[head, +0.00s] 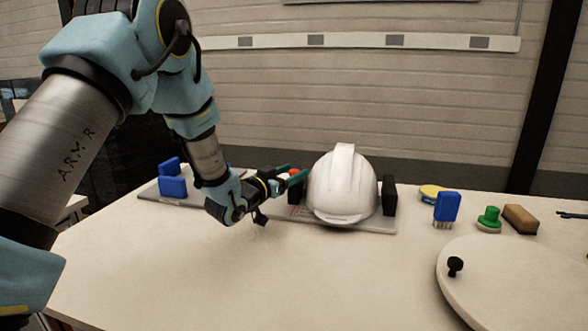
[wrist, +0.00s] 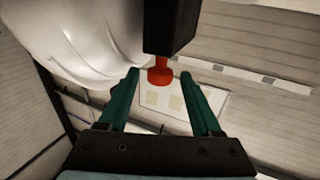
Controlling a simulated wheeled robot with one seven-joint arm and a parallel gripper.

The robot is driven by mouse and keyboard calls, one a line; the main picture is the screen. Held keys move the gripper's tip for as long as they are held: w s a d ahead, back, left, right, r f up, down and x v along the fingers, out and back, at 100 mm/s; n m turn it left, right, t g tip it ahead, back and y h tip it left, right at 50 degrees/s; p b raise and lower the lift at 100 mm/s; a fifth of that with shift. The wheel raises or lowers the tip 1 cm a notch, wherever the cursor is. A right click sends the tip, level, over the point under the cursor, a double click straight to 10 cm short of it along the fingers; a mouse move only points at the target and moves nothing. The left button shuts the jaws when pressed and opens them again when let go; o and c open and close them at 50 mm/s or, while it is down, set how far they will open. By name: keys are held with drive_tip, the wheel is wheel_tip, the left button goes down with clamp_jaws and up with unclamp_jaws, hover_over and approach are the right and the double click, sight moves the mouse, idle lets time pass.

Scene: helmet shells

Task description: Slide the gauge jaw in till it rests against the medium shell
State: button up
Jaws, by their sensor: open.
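A white helmet shell (head: 340,190), the only shell in view, sits upright on a grey gauge plate (head: 375,226). It also fills the upper left of the wrist view (wrist: 75,40). A black jaw (head: 295,193) stands just left of the shell; in the wrist view this jaw (wrist: 170,25) carries a red knob (wrist: 159,72). I cannot tell whether jaw and shell touch. Another black block (head: 389,195) stands at the shell's right. My gripper (head: 293,178) is open at the jaw, its green fingertips (wrist: 160,77) on either side of the red knob, without visible grip.
Blue blocks (head: 172,186) stand on another grey plate at the left. At the right are a blue brush (head: 446,208), a green knobbed piece (head: 489,217), a brown block (head: 520,218) and a round pale disc (head: 520,280). The table front is clear.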

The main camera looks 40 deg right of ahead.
drive_tip(key=shift+d, duration=0.55)
clamp_jaws()
idle(1.1)
